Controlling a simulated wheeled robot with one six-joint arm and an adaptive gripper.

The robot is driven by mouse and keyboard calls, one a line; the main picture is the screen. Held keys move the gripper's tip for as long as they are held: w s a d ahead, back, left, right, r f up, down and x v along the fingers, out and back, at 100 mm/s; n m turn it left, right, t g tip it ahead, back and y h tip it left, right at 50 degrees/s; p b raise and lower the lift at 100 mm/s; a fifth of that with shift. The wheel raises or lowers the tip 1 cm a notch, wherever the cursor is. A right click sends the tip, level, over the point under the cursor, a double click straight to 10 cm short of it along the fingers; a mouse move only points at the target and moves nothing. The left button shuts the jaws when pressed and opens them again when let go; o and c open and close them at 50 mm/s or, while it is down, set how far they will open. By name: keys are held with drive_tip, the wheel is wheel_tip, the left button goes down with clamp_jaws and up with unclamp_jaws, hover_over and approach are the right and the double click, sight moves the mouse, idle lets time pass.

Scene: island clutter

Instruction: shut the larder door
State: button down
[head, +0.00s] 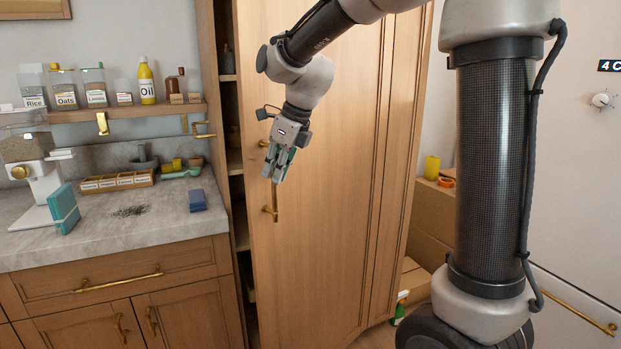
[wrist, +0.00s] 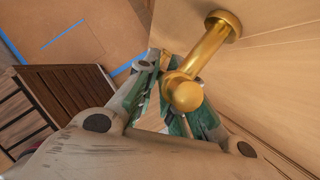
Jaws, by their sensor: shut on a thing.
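The larder door (head: 325,190) is a tall wooden door in the middle of the head view. It stands ajar, with a gap along its left edge showing the larder's shelves (head: 235,160). A brass bar handle (head: 275,203) is on the door near that edge. My gripper (head: 278,176) is shut on the handle, its green-padded fingers around the bar. In the wrist view the handle's post and rounded end (wrist: 187,93) rise between the fingers (wrist: 178,112), close to the door face (wrist: 275,75). The fingers hide part of the bar.
A stone counter (head: 170,225) on the left holds a teal box (head: 63,208), a blue sponge-like block (head: 198,200) and a spice rack (head: 118,181). A shelf (head: 125,112) above bears jars and an oil bottle (head: 146,82). A spray bottle (head: 400,308) stands right of the door.

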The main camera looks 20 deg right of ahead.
drive_tip(key=w+a+m, duration=0.1)
drive_tip(key=w+a, duration=0.2)
drive_tip(key=w, duration=0.6)
drive_tip(key=w+a+m, duration=0.1)
drive_tip(key=w+a, duration=0.2)
drive_tip(key=w, duration=0.7)
drive_tip(key=shift+a+m+t+h, duration=0.25)
drive_tip(key=shift+m+t+h, duration=0.05)
drive_tip(key=shift+m, duration=0.1)
drive_tip(key=c, duration=1.5)
unclamp_jaws()
drive_tip(key=shift+a+f, duration=0.1)
drive_tip(key=shift+a, duration=0.05)
drive_tip(key=shift+d, duration=0.2)
drive_tip(key=v, duration=1.2)
drive_tip(key=shift+a, duration=0.2)
